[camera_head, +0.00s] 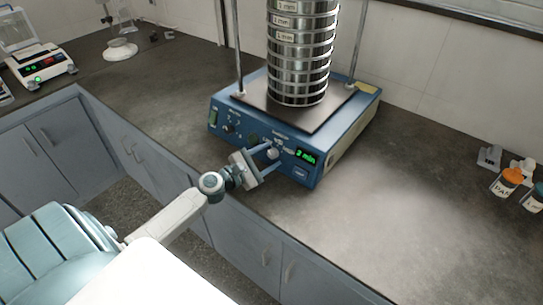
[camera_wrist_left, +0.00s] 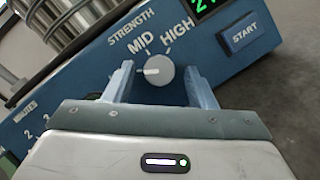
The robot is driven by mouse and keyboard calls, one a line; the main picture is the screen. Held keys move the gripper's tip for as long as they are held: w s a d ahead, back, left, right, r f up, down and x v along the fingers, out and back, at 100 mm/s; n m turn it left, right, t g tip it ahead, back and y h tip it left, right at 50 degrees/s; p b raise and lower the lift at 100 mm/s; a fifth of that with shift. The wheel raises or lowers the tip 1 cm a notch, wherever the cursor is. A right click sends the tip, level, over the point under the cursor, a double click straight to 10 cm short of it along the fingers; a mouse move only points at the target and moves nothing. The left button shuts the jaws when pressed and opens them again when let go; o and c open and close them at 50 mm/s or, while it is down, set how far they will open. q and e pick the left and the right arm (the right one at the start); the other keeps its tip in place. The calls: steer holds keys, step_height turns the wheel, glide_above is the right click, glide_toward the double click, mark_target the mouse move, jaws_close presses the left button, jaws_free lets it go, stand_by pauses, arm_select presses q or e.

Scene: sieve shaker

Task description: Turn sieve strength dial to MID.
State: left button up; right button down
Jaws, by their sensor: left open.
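The blue sieve shaker (camera_head: 318,172) stands on the dark counter, its front panel facing me. Its round grey strength dial (camera_wrist_left: 158,70) sits below the MID and HIGH labels in the left wrist view. The white mark on the dial points left, away from both MID and HIGH. My left gripper (camera_head: 267,155) is open at the panel, with one finger on each side of the dial. In the left wrist view gaps show between the dial and the fingers (camera_wrist_left: 160,84). No LOW label shows; the left finger covers part of the panel there. My right gripper is not in view.
A stack of steel sieves (camera_head: 300,50) stands on the shaker between two upright rods. A START button (camera_wrist_left: 251,38) and green display (camera_head: 306,157) are right of the dial. A scale (camera_head: 40,66) stands far left, an orange-capped jar (camera_head: 507,182) right. The right-front counter is clear.

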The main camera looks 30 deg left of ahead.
arm_select(q)
steer(key=shift+s, duration=0.1)
steer(key=shift+c, duration=0.8)
steer(key=c, duration=0.7)
steer(key=shift+c, duration=0.5)
steer(key=shift+a+r+m, duration=0.1)
steer(key=shift+m, duration=0.4)
steer(key=m, duration=0.1)
steer(key=m+g+h, duration=0.1)
steer(key=m, duration=0.1)
steer(key=shift+a+r+g, duration=0.1)
steer(key=shift+r+g, duration=0.05)
steer(key=shift+g, duration=0.15)
steer(key=shift+r+m+g+h, duration=0.1)
steer(key=shift+m+g+h, duration=0.25)
steer(key=shift+m, duration=0.85)
steer(key=m+g, duration=0.1)
steer(key=m, duration=0.2)
steer(key=shift+w+a+r+m+g, duration=0.1)
steer(key=shift+w+r+m+g, duration=0.1)
steer(key=shift+m+g, duration=0.15)
steer(key=shift+m+g+p, duration=0.3)
steer(key=shift+m+p, duration=0.15)
steer(key=shift+m, duration=0.9)
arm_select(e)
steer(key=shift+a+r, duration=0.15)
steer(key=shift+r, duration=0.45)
